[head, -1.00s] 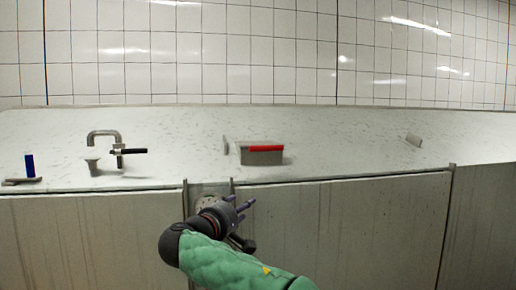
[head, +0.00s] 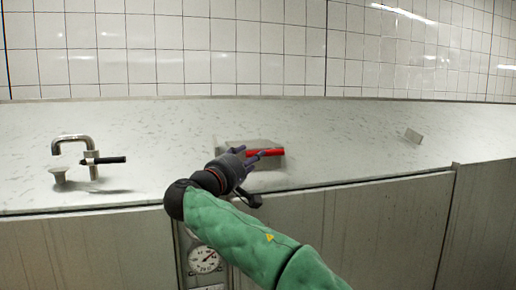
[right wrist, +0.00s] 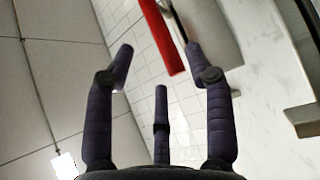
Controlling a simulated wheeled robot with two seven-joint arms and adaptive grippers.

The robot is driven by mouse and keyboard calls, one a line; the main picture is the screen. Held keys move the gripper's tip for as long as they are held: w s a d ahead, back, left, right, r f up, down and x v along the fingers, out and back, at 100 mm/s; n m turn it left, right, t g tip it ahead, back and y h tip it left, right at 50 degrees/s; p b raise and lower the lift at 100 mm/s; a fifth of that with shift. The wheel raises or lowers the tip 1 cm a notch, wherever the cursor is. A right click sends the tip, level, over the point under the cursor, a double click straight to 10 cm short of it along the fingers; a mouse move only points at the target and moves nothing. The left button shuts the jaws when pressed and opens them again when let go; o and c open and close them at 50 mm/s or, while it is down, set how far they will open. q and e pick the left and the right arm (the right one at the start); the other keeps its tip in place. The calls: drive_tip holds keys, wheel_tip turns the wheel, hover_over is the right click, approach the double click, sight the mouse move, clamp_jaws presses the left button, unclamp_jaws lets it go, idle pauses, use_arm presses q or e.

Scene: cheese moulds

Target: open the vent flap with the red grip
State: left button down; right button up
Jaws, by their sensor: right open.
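The vent flap (head: 262,142) is a grey box-like piece on the pale speckled counter, with a red grip (head: 272,151) along its front. My right gripper (head: 252,158) is open and empty, its purple fingers close in front of the flap and hiding part of it. In the right wrist view the red grip (right wrist: 160,36) lies beyond the fingertips of the right gripper (right wrist: 160,58), between the two outer fingers. The grey flap (right wrist: 213,28) is beside it. I cannot tell whether any finger touches the grip. My left gripper is out of view.
A bent metal tap (head: 72,141) with a black lever (head: 110,160) stands at the left. A dial gauge (head: 203,259) is on the front below the counter. The counter between flap and plate is clear.

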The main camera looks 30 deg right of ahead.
sight(257, 152)
drive_tip(key=p+x, duration=0.1)
drive_tip(key=x, duration=0.3)
drive_tip(key=shift+w, duration=0.35)
drive_tip(key=shift+w+d+r+p, duration=0.1)
drive_tip(key=shift+d+r+p, duration=0.05)
drive_tip(key=shift+d+p, duration=0.3)
drive_tip(key=shift+w+d, duration=0.2)
